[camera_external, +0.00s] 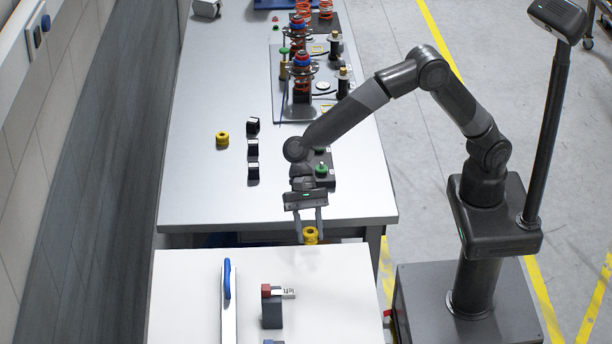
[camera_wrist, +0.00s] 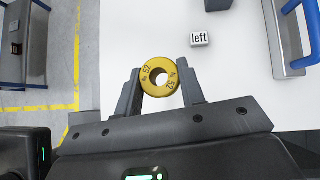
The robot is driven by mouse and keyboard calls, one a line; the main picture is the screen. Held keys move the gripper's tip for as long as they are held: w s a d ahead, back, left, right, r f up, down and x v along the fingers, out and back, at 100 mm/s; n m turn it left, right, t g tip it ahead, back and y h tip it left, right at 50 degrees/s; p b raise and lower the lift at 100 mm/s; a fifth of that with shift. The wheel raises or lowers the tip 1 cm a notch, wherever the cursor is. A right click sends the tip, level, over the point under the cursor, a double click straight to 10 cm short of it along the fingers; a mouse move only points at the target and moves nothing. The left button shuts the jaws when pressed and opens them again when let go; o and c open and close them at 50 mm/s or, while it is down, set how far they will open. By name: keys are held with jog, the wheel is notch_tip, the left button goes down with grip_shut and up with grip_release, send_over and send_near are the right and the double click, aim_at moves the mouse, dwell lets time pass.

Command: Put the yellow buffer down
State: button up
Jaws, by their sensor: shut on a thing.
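My gripper (camera_external: 309,226) is shut on a yellow buffer (camera_external: 311,236), a short ring with a hole through it. In the external view it hangs at the far right edge of the white table (camera_external: 190,290). In the wrist view the buffer (camera_wrist: 160,88) sits between the two fingertips, with "52" printed on its face, and the white tabletop (camera_wrist: 150,35) lies below it. Whether the buffer touches the tabletop, I cannot tell. A second yellow buffer (camera_external: 222,139) stands on the grey workbench, apart from my gripper.
A white block marked "left" (camera_wrist: 200,40) shows near a dark holder with a red top (camera_external: 271,307). A blue-handled item (camera_external: 228,281) lies to its left. Several black blocks (camera_external: 253,147) and spring assemblies (camera_external: 301,75) stand on the grey workbench (camera_external: 200,190). The white table's far left part is clear.

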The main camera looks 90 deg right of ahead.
aim_at(308, 236)
jog(key=x, duration=0.4)
jog(key=a+r+x, duration=0.1)
jog(key=x, duration=0.3)
jog(key=a+r+x, duration=0.1)
jog(key=x, duration=0.3)
jog(key=shift+a+f, duration=0.1)
jog(key=shift+a, duration=0.05)
jog(key=shift+a+f, duration=0.15)
jog(key=shift+f, duration=1.9)
jog(key=shift+f, duration=0.15)
jog(key=o, duration=1)
jog(key=v, duration=1.2)
jog(key=shift+w+r, duration=0.1)
jog(key=shift+r, duration=0.15)
